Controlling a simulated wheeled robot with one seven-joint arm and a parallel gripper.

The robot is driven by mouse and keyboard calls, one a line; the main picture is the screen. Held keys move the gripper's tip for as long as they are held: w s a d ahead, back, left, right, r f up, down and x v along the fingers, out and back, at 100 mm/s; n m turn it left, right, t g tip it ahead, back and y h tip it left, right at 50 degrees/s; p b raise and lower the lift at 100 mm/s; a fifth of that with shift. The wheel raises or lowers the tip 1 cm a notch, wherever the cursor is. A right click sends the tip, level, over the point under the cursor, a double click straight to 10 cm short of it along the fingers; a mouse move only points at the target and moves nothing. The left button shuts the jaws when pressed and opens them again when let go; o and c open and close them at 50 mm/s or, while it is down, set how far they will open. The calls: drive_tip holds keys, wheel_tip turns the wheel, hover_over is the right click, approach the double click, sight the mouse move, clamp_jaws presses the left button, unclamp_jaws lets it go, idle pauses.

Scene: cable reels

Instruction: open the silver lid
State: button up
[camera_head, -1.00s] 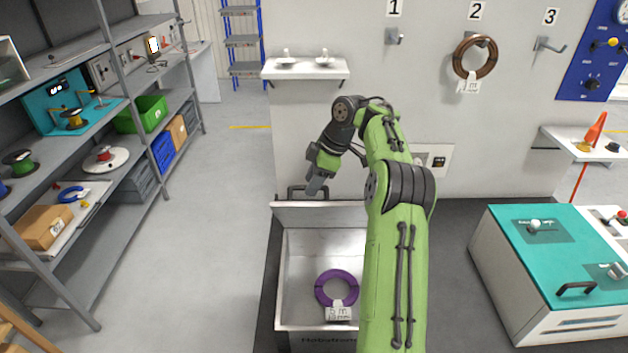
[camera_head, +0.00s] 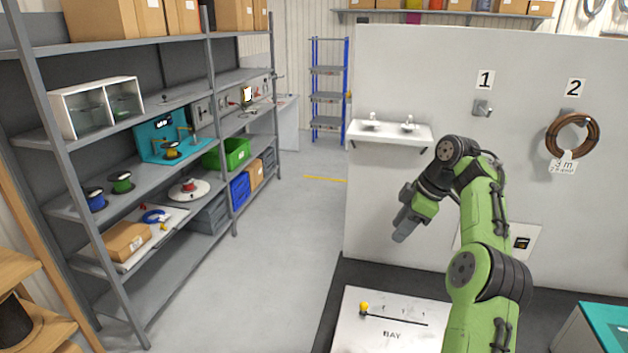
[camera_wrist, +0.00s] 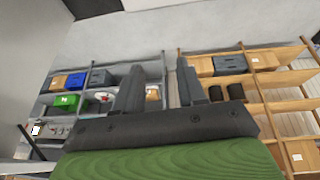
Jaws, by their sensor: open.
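A pale, flat panel (camera_head: 385,335) marked BAY lies low in the head view, with a yellow knob and a dark line on it. It looks like the lid lying flat over the box, but I cannot tell for sure. Its front part is cut off by the picture's bottom edge, and my arm covers its right side. My gripper (camera_head: 402,228) is above and behind the panel, apart from it. In the wrist view my gripper (camera_wrist: 160,68) has its two fingers spread, with nothing between them. No handle shows.
Grey shelving (camera_head: 210,140) with bins and reels stands at left. A white wall shelf (camera_head: 390,131) is behind my gripper. A brown coil (camera_head: 572,137) hangs under label 2. A teal-topped cabinet (camera_head: 605,322) is at lower right. Clear floor (camera_head: 265,270) lies left of the panel.

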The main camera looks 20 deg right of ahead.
drive_tip(key=s+a+r+m+h+b, duration=0.1)
drive_tip(key=s+a+m+b, duration=0.15)
drive_tip(key=a, duration=0.85)
drive_tip(key=s+a+r+m+h+b, duration=0.15)
drive_tip(key=s+a, duration=0.25)
drive_tip(key=a, duration=0.7)
drive_tip(key=s+a+f+m+b, duration=0.1)
drive_tip(key=s+f+m, duration=0.1)
drive_tip(key=s+f, duration=0.2)
drive_tip(key=s+a+f+m+t+b, duration=0.1)
drive_tip(key=s+f, duration=0.3)
drive_tip(key=s, duration=0.6)
drive_tip(key=s+f+m+t+b, duration=0.1)
drive_tip(key=s+f+m+b, duration=0.2)
drive_tip(key=s, duration=0.5)
drive_tip(key=shift+a+f+m+h, duration=0.45)
drive_tip(key=shift+f+m, duration=0.15)
drive_tip(key=shift+f, duration=0.35)
drive_tip(key=shift+s, duration=0.1)
